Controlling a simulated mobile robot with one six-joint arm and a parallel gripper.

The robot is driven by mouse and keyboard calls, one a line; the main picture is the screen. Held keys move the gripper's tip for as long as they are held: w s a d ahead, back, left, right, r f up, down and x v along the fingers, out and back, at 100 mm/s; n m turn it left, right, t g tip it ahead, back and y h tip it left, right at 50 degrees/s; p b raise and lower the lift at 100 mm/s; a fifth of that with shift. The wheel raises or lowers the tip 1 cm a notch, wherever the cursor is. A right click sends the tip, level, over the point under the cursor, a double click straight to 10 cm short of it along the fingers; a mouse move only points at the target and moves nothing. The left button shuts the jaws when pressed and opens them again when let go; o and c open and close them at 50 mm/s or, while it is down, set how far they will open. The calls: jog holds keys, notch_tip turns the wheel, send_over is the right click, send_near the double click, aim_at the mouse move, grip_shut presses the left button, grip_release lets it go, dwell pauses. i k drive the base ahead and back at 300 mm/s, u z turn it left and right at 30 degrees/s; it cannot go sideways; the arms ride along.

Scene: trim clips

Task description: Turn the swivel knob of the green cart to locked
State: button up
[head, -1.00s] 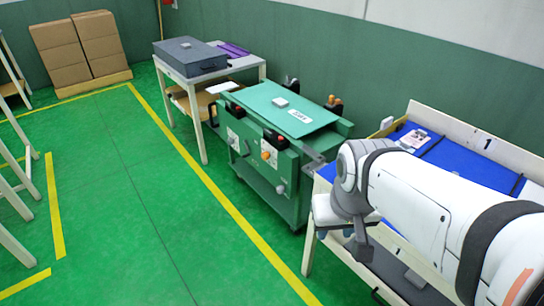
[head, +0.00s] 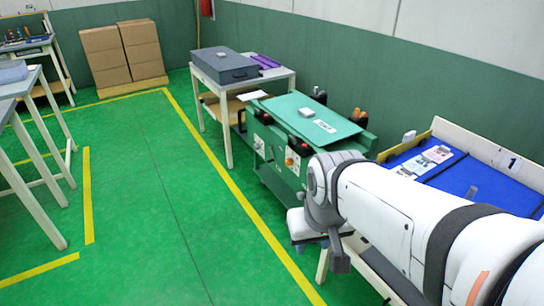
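The green cart (head: 296,106) stands in the middle of the head view, with a flat green top bearing a small label. Its near side carries a white panel with a small control (head: 258,144) on the left and an orange knob (head: 290,160) on the right, each below a black handle. I cannot tell which control is the swivel knob or how it is set. My gripper (head: 322,244) hangs at the end of my white arm, in front of the cart's lower right part in the picture. Its fingers are too unclear to read, and my arm hides the cart's lower right side.
A blue-topped workbench (head: 480,180) with cards stands right of the cart. A table with a grey case (head: 225,66) stands left of it. Stacked cardboard boxes (head: 122,50) are at the back left. Green floor (head: 150,200) with yellow lines lies open at the left front.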

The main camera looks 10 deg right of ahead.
aim_at(300, 196)
jog(key=i, duration=1)
